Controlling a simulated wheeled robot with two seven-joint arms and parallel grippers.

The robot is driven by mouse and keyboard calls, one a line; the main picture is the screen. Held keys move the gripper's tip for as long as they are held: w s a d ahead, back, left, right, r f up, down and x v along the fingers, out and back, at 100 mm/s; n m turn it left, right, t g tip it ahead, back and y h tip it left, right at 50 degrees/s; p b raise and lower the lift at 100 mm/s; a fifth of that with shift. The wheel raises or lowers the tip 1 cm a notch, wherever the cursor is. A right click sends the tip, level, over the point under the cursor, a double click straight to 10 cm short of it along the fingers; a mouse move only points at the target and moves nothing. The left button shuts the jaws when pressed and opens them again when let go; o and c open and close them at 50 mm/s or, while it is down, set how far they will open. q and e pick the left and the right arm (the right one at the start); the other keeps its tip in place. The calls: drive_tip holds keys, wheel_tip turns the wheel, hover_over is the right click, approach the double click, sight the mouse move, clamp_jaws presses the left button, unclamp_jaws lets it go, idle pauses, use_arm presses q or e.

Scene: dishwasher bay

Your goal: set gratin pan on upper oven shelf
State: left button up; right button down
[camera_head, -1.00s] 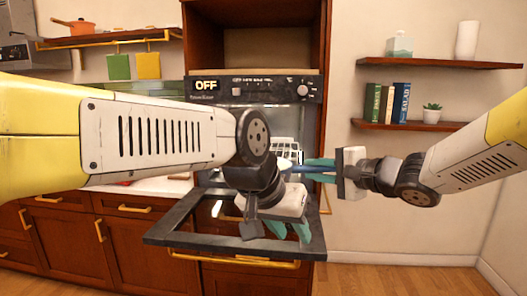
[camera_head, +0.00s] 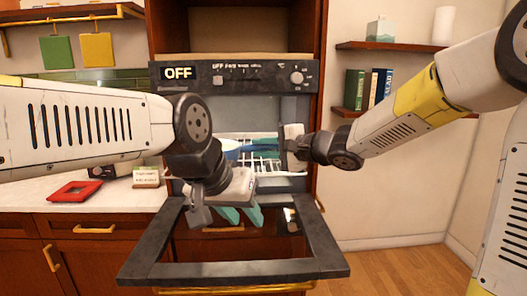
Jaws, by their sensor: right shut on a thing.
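The oven (camera_head: 235,75) stands open, its dark-framed door (camera_head: 235,270) folded down in front. White wire shelf (camera_head: 266,166) shows in the opening. My right gripper (camera_head: 262,144) is at the opening, shut on a blue thing (camera_head: 232,149), which looks like the gratin pan and lies just in front of or over the wire shelf; how far inside it is I cannot tell. The gripper's fingers hide part of it.
A counter (camera_head: 110,197) with a red trivet-like item (camera_head: 75,191) and a small sign (camera_head: 146,177) lies left of the oven. Wall shelves (camera_head: 395,45) hang at the right. Clear floor (camera_head: 400,262) lies right of the oven.

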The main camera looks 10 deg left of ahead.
drive_tip(key=w+a, duration=0.1)
drive_tip(key=w, duration=0.2)
drive_tip(key=w+a, duration=0.1)
drive_tip(key=w, duration=0.2)
drive_tip(key=w+a, duration=0.1)
drive_tip(key=w, duration=0.2)
drive_tip(key=shift+w+f, duration=0.3)
drive_tip(key=shift+f, duration=1.8)
drive_tip(key=c, duration=1.7)
unclamp_jaws()
drive_tip(key=shift+f, duration=0.25)
drive_tip(key=o, duration=0.4)
drive_tip(key=shift+o, duration=0.2)
